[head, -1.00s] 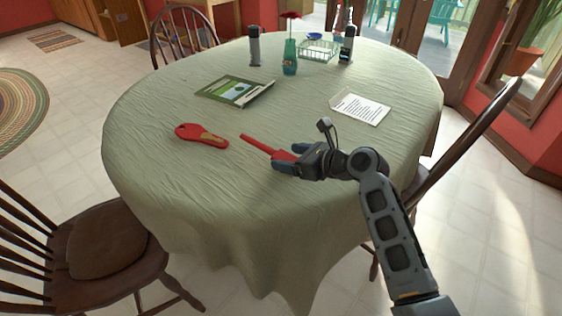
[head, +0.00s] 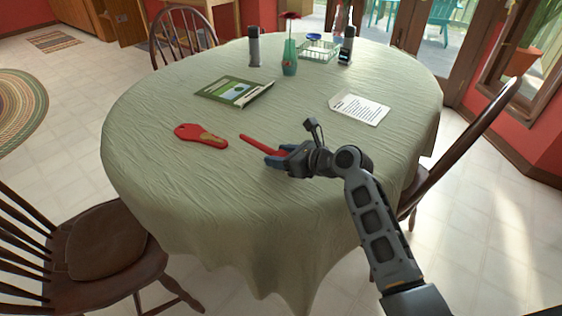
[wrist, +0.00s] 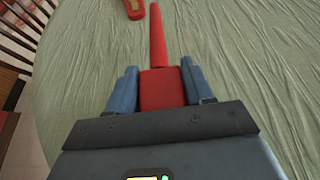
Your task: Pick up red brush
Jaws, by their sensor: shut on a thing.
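The red brush (head: 262,143) is at the near right part of the table, its thin red handle pointing up and left. My gripper (head: 278,157) is shut on the brush's wider end. In the wrist view the brush (wrist: 158,40) runs straight away from the gripper (wrist: 162,88), with its wide red block between the two blue fingers. Part of the wide end is hidden by the gripper. I cannot tell whether the brush is touching the cloth or just above it.
A red paddle-shaped thing (head: 200,135) lies left of the brush on the green-clothed table (head: 200,190). A green booklet (head: 234,91) and a white paper (head: 360,108) lie farther back. A vase (head: 290,58), a basket (head: 318,50) and dark cylinders stand at the far edge. Chairs surround the table.

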